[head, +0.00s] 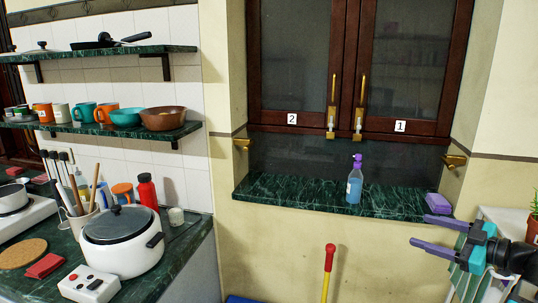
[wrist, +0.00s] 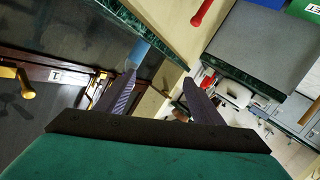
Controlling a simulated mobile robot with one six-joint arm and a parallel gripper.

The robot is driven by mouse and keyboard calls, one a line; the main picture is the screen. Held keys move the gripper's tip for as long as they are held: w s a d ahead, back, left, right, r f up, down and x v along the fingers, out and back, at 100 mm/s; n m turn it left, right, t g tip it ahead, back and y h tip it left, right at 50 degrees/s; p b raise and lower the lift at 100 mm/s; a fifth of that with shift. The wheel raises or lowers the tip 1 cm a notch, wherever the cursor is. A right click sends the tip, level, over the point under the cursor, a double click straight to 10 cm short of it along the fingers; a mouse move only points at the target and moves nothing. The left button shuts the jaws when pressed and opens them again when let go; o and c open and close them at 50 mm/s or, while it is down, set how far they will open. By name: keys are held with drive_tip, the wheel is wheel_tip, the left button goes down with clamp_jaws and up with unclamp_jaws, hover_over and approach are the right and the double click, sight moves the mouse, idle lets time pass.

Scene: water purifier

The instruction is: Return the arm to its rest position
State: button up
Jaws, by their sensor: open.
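My gripper (head: 419,230) is at the right of the head view, in front of the cream wall and just below the green marble ledge in the picture. Its two purple fingers point left and stand apart with nothing between them. In the wrist view my gripper (wrist: 158,76) also shows its fingers spread and empty. The wrist view is tilted, with the cabinet on the left and the counter on the right. Most of my arm is cut off by the right edge of the head view.
A blue spray bottle (head: 354,187) and a purple sponge (head: 438,203) are on the marble ledge (head: 290,191). A red-and-yellow handle (head: 328,265) stands below. A white pot (head: 124,258) sits on the left counter. A potted plant (head: 533,225) is at the far right. The wall between looks clear.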

drive_tip(key=a+f+m+g, duration=0.3)
drive_tip(key=a+f, duration=0.4)
drive_tip(key=f, duration=0.5)
drive_tip(key=a+f+m+g+p, duration=0.1)
drive_tip(key=a+f+m+g, duration=0.15)
drive_tip(key=a+f, duration=0.65)
drive_tip(key=a+f+m+g, duration=0.2)
drive_tip(key=a+f+g, duration=0.2)
drive_tip(key=f, duration=1.2)
drive_tip(key=s+a+f+m+g+h+p, duration=0.1)
drive_tip(key=s+a+f+g+h, duration=0.2)
drive_tip(key=s+f, duration=0.4)
drive_tip(key=s+a+f+m+g, duration=0.2)
drive_tip(key=s+a+f, duration=0.25)
drive_tip(key=f, duration=0.35)
drive_tip(key=s+a+f+g+h, duration=0.1)
drive_tip(key=s+f+g+h, duration=0.1)
drive_tip(key=s+f, duration=0.3)
drive_tip(key=s+a+f+g+h, duration=0.1)
drive_tip(key=s+f, duration=0.4)
drive_tip(key=s, duration=0.6)
drive_tip(key=shift+a+f+m+g+h+p, duration=0.35)
drive_tip(key=shift+m+g+h+p, duration=0.1)
drive_tip(key=shift+h, duration=0.75)
